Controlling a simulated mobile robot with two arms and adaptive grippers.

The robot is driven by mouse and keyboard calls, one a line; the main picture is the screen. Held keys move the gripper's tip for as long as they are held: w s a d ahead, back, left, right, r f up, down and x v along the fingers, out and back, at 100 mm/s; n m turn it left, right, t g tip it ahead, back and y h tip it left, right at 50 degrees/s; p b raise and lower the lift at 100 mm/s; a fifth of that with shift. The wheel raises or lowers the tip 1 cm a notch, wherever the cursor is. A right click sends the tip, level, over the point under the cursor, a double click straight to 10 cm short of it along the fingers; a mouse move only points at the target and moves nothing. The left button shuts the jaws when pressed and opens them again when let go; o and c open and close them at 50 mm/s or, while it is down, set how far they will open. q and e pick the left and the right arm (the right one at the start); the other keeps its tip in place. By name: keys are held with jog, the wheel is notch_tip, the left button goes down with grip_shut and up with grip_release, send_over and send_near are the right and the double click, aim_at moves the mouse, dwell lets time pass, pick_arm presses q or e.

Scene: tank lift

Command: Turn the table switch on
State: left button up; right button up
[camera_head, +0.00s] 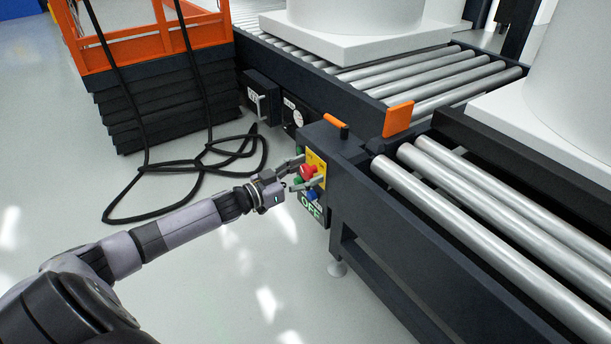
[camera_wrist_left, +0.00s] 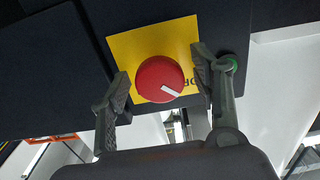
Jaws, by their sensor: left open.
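The table switch is a red round knob (camera_wrist_left: 160,78) with a white mark, set on a yellow plate (camera_wrist_left: 150,45) on the dark side of the roller table. In the left wrist view the white mark points to the lower right. In the head view the red knob (camera_head: 307,171) sits near the table's corner. My left gripper (camera_head: 297,172) is open, with one finger on either side of the knob; it also shows in the left wrist view (camera_wrist_left: 160,88). I cannot tell whether the fingers touch the knob. Lettering on the plate is partly hidden. My right gripper is not in view.
An orange lift (camera_head: 150,50) and a black cable (camera_head: 150,195) on the floor lie to the left. Floor in front is clear.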

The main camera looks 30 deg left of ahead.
pick_arm(q)
jog(key=shift+c, duration=0.4)
jog(key=c, duration=1.1)
